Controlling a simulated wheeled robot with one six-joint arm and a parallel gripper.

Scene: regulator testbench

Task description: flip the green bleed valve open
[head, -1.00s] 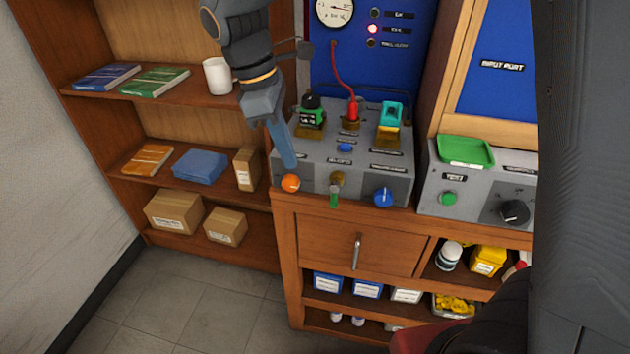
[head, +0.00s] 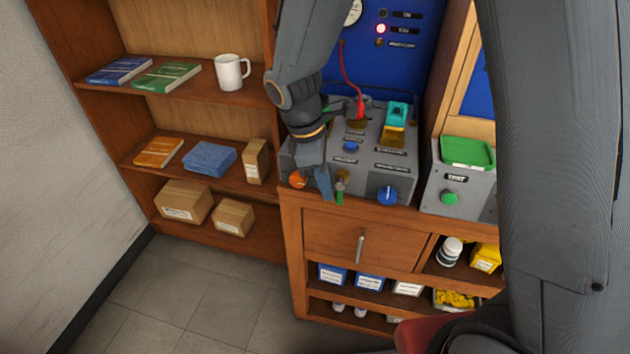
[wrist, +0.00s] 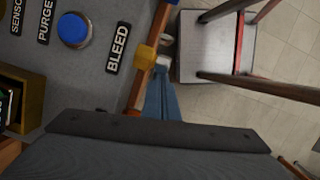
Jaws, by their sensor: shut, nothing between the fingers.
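The bleed valve is on the front of the grey bench unit, with a brass body (head: 342,178) and a green lever (head: 340,194) that hangs down in the head view. My gripper (head: 326,192) is shut and empty, with its blue fingers pointing down just left of the lever. I cannot tell whether they touch it. In the wrist view, my gripper (wrist: 161,72) has its fingertips close beside the brass body (wrist: 146,56), near the BLEED label (wrist: 118,47). The green lever cannot be made out there.
An orange knob (head: 298,179) is left of my fingers and a blue knob (head: 387,195) is to the right. A blue button (head: 351,146) is on top of the unit. A drawer (head: 340,236) is below. A red hose (head: 352,72) rises behind.

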